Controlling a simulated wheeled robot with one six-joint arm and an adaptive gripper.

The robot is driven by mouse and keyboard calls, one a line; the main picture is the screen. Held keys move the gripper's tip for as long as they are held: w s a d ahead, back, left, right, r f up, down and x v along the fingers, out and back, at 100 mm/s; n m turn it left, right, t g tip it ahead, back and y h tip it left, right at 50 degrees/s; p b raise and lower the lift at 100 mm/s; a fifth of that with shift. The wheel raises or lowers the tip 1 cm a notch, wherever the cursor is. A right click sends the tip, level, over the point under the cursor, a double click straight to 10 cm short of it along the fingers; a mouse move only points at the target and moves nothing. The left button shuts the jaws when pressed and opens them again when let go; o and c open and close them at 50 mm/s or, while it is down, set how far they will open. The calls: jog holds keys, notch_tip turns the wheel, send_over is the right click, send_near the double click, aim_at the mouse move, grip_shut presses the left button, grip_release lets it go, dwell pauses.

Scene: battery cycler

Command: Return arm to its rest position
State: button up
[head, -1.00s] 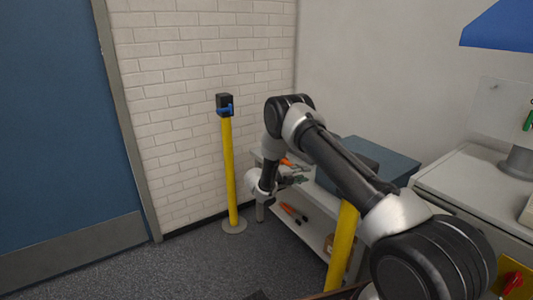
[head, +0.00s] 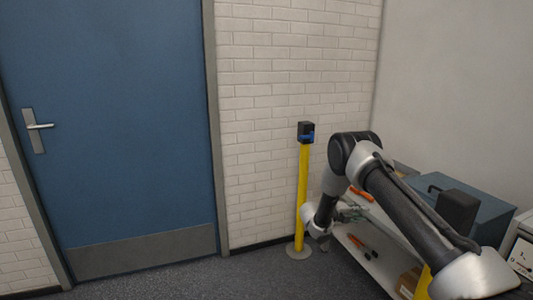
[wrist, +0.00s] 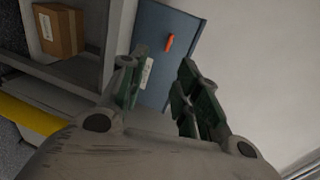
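My arm reaches in from the lower right in the head view, rises to its elbow and bends down toward a low shelf unit. My gripper (head: 350,213) hangs at the end, small and partly hidden, beside the shelf unit's near end. In the wrist view its two green-padded fingers (wrist: 158,90) stand apart with nothing between them, so it is open and empty. Beyond the fingers is a blue-grey surface with an orange item (wrist: 170,42) on it.
A yellow post (head: 302,195) with a black head stands just left of my gripper. The shelf unit (head: 365,262) holds tools; a blue case (head: 480,205) sits on top. A cardboard box (wrist: 58,30) shows in the wrist view. Open floor lies before the blue door (head: 110,120).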

jog(key=s+d+f+m+g, duration=0.2)
jog(key=s+f+m+g, duration=0.2)
jog(key=s+m, duration=0.45)
jog(key=s+d+r+m+g+y, duration=0.1)
jog(key=s+r+m+g+y, duration=0.25)
jog(key=s+m, duration=0.4)
jog(key=s+a+r+m+t+y, duration=0.3)
jog(key=s+r+m+y, duration=0.2)
jog(key=s+r+m, duration=0.7)
jog(key=s+a+r+m+t+y, duration=0.3)
jog(key=s+r+m+y, duration=0.3)
jog(key=s+r+m, duration=0.6)
jog(key=s+r, duration=1)
jog(key=r, duration=0.1)
jog(key=shift+r, duration=0.4)
jog(key=shift+o, duration=0.2)
